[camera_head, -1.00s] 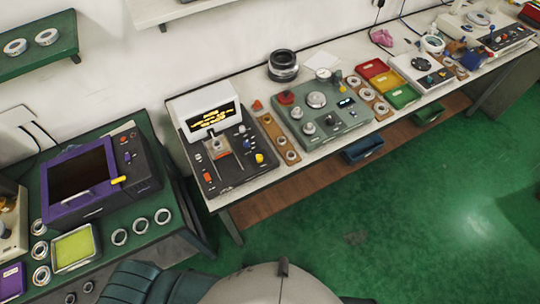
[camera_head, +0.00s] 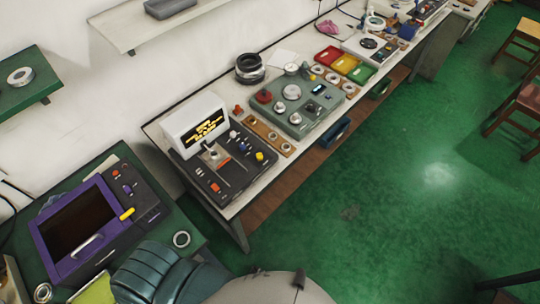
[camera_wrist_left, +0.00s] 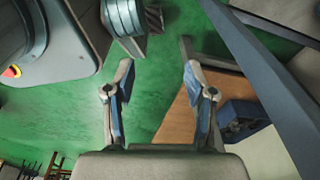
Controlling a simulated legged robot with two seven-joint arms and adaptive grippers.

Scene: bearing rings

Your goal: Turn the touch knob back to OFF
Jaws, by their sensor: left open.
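Several knobs show in the head view, but no label is legible, so I cannot tell which is the touch knob. The black control panel (camera_head: 232,183) with a lit yellow display (camera_head: 205,126) stands at the near end of the white bench and has small coloured knobs. The grey-green panel (camera_head: 312,117) beyond it has several silver knobs and a red one. The left gripper (camera_wrist_left: 158,66) is open and empty in the left wrist view, above the green floor and away from the panels. Neither gripper shows in the head view.
A purple machine (camera_head: 75,260) stands on a green table at lower left. A wooden strip of rings (camera_head: 268,136) lies between the two panels. Red, yellow and green trays are farther along the bench. Chairs (camera_head: 521,108) stand at right; the floor between is clear.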

